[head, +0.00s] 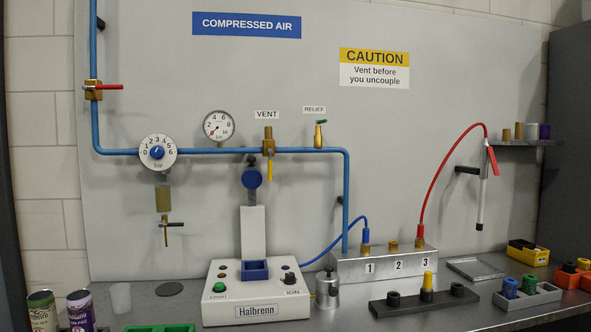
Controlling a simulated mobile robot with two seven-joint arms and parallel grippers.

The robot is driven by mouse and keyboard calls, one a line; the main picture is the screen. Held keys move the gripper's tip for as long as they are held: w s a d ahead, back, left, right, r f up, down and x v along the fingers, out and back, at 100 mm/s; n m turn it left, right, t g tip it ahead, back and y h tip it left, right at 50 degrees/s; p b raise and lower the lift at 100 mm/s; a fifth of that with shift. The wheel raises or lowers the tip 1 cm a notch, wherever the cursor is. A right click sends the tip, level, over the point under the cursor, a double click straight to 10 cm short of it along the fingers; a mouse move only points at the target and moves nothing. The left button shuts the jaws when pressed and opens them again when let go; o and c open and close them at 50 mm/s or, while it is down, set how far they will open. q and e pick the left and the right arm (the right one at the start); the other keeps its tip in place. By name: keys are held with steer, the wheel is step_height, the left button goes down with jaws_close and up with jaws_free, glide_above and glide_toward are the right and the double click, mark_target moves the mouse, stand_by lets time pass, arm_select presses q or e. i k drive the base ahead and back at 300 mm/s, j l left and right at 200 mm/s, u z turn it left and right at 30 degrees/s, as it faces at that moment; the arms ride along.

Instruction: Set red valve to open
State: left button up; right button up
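The red valve is a brass body (93,91) on the vertical blue pipe at the upper left of the panel in the head view. Its red lever (108,87) points right, roughly horizontal, across the pipe. Neither of my grippers is in view, and nothing touches the lever.
A white machine (256,300), cans (80,308) and a manifold (384,265) stand on the bench below.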

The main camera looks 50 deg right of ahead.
mark_target(112, 87)
steer(key=z, duration=2)
steer(key=j+z, duration=0.45)
steer(key=k+j+z, duration=0.2)
steer(key=j+z, duration=0.25)
steer(key=k+j+z, duration=0.1)
steer(key=j, duration=0.25)
steer(key=k+j, duration=0.15)
steer(key=j, duration=0.2)
steer(key=k+j+z, duration=0.15)
steer(key=j, duration=0.15)
